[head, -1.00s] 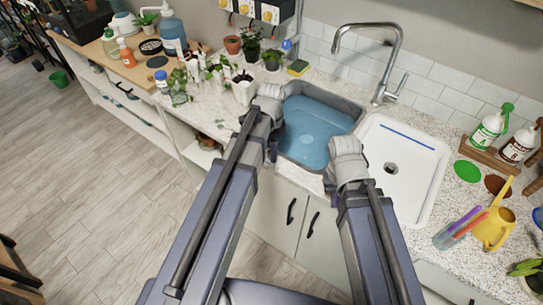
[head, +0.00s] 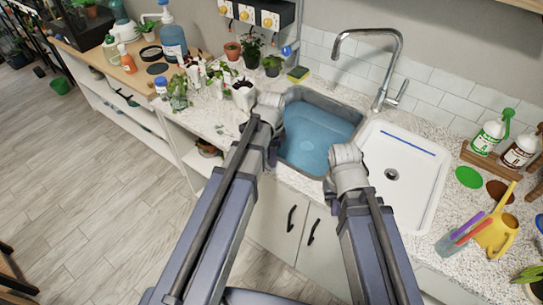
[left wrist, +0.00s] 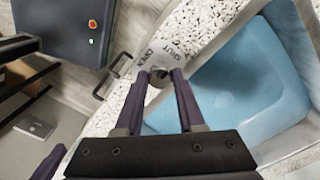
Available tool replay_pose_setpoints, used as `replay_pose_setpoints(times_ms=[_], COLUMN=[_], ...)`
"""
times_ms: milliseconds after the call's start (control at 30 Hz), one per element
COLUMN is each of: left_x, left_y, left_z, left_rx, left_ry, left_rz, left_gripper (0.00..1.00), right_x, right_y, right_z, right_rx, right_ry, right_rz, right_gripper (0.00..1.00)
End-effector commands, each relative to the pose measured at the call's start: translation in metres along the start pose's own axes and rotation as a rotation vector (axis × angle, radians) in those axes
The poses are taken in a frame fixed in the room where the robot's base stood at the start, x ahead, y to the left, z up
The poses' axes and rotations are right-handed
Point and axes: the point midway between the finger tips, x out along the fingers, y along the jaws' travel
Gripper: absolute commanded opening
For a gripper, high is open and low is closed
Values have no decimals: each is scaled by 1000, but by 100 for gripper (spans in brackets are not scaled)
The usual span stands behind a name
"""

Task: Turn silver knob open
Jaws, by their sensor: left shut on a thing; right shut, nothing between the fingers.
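The silver knob (left wrist: 157,79) shows in the left wrist view between my left fingertips. It sits by a pale plate (left wrist: 167,50) with the words OPEN and SHUT, at the counter edge beside the sink. My left gripper (left wrist: 158,76) is shut on the knob; the fingers cover its sides, and its turn angle is hard to read. In the head view my left arm's grey wrist hides the knob and the left fingers, just left of the sink. My right arm's wrist stands over the sink's front right edge; its fingers are hidden.
The sink basin (head: 318,130) holds blue water, with a white drainboard (head: 411,190) to its right and a tall tap (head: 388,75) behind. Potted cuttings (head: 243,92) stand close left of my left wrist. A yellow watering can (head: 497,232) and spray bottles stand at right.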

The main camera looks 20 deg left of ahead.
Motion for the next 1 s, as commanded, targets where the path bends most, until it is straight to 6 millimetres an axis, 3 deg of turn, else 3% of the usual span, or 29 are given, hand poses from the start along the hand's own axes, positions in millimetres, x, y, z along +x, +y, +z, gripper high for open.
replay_pose_setpoints(times_ms=[467, 1000], left_x=[0, 0], left_y=[0, 0], left_z=[0, 0], left_rx=[-49, -496], left_ry=[0, 0], left_rz=[0, 0], left_gripper=[0, 0], right_x=[0, 0], right_y=[0, 0], right_z=[0, 0], right_rx=[0, 0], right_ry=[0, 0], right_rz=[0, 0], right_gripper=[0, 0])
